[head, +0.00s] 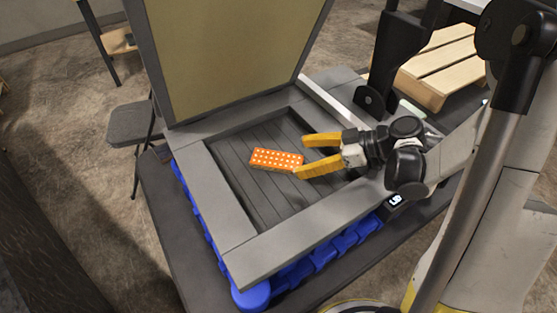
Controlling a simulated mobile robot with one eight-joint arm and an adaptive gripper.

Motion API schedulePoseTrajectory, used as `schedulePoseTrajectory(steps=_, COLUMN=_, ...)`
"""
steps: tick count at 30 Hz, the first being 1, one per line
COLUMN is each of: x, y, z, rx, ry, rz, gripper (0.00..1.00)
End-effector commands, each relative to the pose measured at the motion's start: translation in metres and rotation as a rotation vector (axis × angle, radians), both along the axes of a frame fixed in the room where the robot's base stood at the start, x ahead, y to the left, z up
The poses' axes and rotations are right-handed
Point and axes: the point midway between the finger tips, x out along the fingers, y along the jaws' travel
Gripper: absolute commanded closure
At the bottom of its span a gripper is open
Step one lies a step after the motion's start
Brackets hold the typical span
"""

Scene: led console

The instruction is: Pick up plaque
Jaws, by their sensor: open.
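The plaque looks to be the small orange block (276,159) with rows of pale dots on its top. It lies inside the recessed floor of the grey console (213,192). My gripper (299,156) reaches in from the right, with two yellow fingers spread apart. The fingertips are at the plaque's right end; the lower fingertip overlaps its lower right corner in the picture. I cannot tell whether it touches. Nothing is held between the fingers.
A raised tan panel (232,55) stands at the back of the console. The console's grey rim surrounds the recess, with blue parts (343,243) below it. A dark chair (134,124) stands at left and a slatted wooden pallet (440,62) at upper right. The recess floor (262,203) around the plaque is clear.

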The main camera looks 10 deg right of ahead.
Motion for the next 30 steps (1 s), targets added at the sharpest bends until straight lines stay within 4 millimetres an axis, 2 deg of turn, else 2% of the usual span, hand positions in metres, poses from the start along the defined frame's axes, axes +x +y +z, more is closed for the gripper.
schedulePoseTrajectory(steps=3, x=0.006, y=0.017, z=-0.012, rx=0.0, ry=0.002, rz=0.003, gripper=0.21)
schedulePoseTrajectory(steps=10, x=0.015, y=0.033, z=-0.021, rx=-0.001, ry=0.002, rz=0.001, gripper=0.21)
schedulePoseTrajectory(steps=18, x=0.032, y=0.063, z=-0.038, rx=-0.001, ry=0.003, rz=0.0, gripper=0.21)
schedulePoseTrajectory(steps=26, x=0.033, y=0.066, z=-0.037, rx=-0.001, ry=0.003, rz=-0.002, gripper=0.21)
schedulePoseTrajectory(steps=27, x=0.033, y=0.066, z=-0.037, rx=-0.001, ry=0.003, rz=-0.002, gripper=0.26)
schedulePoseTrajectory(steps=29, x=0.033, y=0.066, z=-0.037, rx=-0.001, ry=0.003, rz=-0.002, gripper=0.44)
schedulePoseTrajectory(steps=30, x=0.033, y=0.066, z=-0.037, rx=-0.001, ry=0.003, rz=-0.002, gripper=0.57)
